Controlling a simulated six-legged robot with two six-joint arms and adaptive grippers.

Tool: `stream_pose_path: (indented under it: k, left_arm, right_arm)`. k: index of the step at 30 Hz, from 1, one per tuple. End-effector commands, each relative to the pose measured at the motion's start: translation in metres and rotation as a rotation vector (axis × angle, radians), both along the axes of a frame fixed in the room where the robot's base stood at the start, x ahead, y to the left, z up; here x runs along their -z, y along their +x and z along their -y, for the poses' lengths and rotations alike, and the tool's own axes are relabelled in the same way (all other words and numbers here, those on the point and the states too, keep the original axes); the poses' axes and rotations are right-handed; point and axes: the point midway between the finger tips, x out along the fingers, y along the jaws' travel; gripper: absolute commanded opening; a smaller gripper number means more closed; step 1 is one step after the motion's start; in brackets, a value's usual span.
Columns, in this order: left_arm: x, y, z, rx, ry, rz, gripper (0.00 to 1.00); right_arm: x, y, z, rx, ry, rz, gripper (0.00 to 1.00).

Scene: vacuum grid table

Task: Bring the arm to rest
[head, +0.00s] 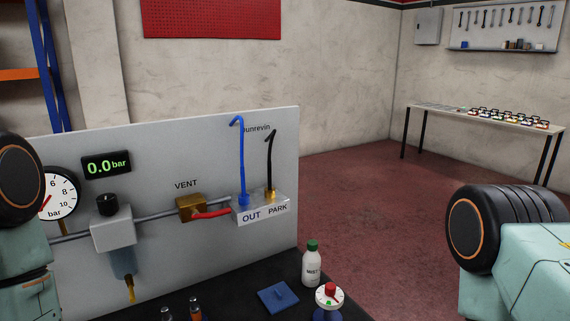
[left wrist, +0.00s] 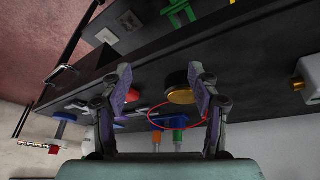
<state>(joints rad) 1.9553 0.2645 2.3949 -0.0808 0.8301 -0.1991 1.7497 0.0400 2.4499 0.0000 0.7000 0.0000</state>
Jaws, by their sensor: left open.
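My left gripper (left wrist: 159,85) shows in the left wrist view with its two purple-grey fingers spread apart and nothing between them. Beyond the fingers is the dark bench (left wrist: 150,62), seen tilted. A round black and yellow part (left wrist: 180,94) appears beside the right finger, and a thin red loop (left wrist: 150,118) runs behind the fingers; I cannot tell how far off they are. In the head view only links of my arms show, at the left and right edges. My right gripper is in neither view.
A grey panel (head: 170,255) carries a dial gauge (head: 62,193), a 0.0 bar display (head: 106,164), a brass VENT valve (head: 191,208) and an OUT/PARK block (head: 262,208). A bottle (head: 312,266), a red-white knob (head: 329,295) and a blue plate (head: 278,297) stand on the bench.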

Motion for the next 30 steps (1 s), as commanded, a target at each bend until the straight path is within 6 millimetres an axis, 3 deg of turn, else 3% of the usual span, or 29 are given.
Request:
stream_pose_path:
  k: [1, 3, 10, 20, 30]
  left_arm:
    - [0.012, -0.026, 0.005, 0.004, 0.005, -0.077, 0.61]
    - [0.024, -0.056, 0.009, -0.004, 0.009, -0.165, 0.61]
    - [0.045, -0.15, 0.016, -0.032, 0.049, -0.425, 0.61]
    - [0.103, -0.143, 0.015, -0.038, 0.043, -0.407, 0.61]
    - [0.173, -0.142, 0.015, -0.038, 0.043, -0.405, 0.61]
  right_arm:
    - [0.0, 0.0, 0.0, 0.0, 0.0, 0.0, 0.0]
    - [0.0, 0.0, 0.0, 0.0, 0.0, 0.0, 0.0]
    - [0.0, 0.0, 0.0, 0.0, 0.0, 0.0, 0.0]
    - [0.059, 0.0, 0.0, 0.0, 0.0, 0.0, 0.0]
    - [0.129, 0.0, 0.0, 0.0, 0.0, 0.0, 0.0]
